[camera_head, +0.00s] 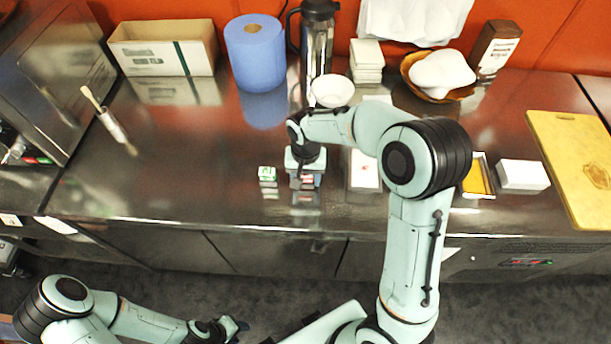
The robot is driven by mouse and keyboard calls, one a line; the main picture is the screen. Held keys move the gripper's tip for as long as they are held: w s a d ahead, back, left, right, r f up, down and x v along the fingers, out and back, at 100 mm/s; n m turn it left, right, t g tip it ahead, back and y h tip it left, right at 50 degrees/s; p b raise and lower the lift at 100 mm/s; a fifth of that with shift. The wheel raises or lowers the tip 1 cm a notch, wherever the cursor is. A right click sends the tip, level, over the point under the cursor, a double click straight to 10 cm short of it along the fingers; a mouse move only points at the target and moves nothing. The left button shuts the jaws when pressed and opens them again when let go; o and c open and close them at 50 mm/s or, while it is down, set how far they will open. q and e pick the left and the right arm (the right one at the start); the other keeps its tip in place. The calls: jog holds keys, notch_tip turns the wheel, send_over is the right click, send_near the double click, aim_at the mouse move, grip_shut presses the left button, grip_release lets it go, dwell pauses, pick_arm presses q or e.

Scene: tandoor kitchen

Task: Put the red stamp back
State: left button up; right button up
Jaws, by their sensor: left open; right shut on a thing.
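My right gripper (305,172) points down over the counter, left of its forearm. It is shut on the red stamp (307,181), a small block with a red and white marking, low over the steel counter; I cannot tell whether it touches the surface. The gripper and wrist hide part of it. A small stamp with a green and white top (267,173) stands just to the left, apart from the gripper. My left gripper (236,327) is open and empty, low in front of the counter at the bottom of the view.
A white bowl (332,91) and steel flask (316,45) stand behind my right gripper. A pale tray (364,172) lies to its right, partly hidden by my arm. A yellow pad (476,178) and white box (523,175) lie further right. The counter's left part is mostly clear.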

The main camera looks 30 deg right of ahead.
jog(key=shift+f, duration=0.2)
jog(key=o, duration=0.8)
pick_arm(q)
jog(key=shift+s+f, duration=0.1)
pick_arm(e)
jog(key=shift+o, duration=0.2)
jog(key=shift+r, duration=0.15)
jog(key=shift+r, duration=0.3)
notch_tip(320, 180, up, 12)
jog(key=shift+f+p, duration=0.2)
jog(key=shift+p, duration=0.2)
pick_arm(q)
jog(key=shift+w+r, duration=0.55)
jog(key=shift+r, duration=0.05)
